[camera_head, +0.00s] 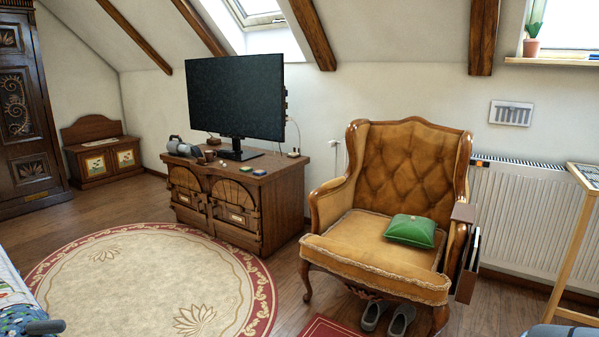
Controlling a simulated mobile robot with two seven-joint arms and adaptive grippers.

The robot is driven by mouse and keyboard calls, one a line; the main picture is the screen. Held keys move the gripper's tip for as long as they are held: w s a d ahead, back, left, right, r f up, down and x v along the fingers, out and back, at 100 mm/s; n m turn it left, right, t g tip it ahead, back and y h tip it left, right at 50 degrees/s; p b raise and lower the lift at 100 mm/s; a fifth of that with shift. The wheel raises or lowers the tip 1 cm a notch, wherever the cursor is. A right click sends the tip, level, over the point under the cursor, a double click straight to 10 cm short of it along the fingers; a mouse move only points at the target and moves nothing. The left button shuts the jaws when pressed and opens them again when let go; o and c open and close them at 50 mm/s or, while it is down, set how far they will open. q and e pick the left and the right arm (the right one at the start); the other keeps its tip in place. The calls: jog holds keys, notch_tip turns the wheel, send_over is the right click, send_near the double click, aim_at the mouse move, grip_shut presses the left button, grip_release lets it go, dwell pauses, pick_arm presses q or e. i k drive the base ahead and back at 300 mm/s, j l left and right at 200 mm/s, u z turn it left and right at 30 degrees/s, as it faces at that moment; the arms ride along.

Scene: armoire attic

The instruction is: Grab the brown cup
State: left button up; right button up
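A small brown object that looks like the brown cup (209,156) stands on top of the carved wooden cabinet (283,180), in front of the left part of the black monitor (236,97). It is too small to make out its handle or opening. No gripper can be made out in the head view, so neither is seen near the cup.
A grey device (182,147) and small coloured items lie on the cabinet top. A round rug (140,285) covers open floor before it. A tan armchair (375,255) with a green cushion (411,230) stands to the right, with shoes (401,319) below it.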

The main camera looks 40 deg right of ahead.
aim_at(208, 155)
jog(key=z, duration=1.1)
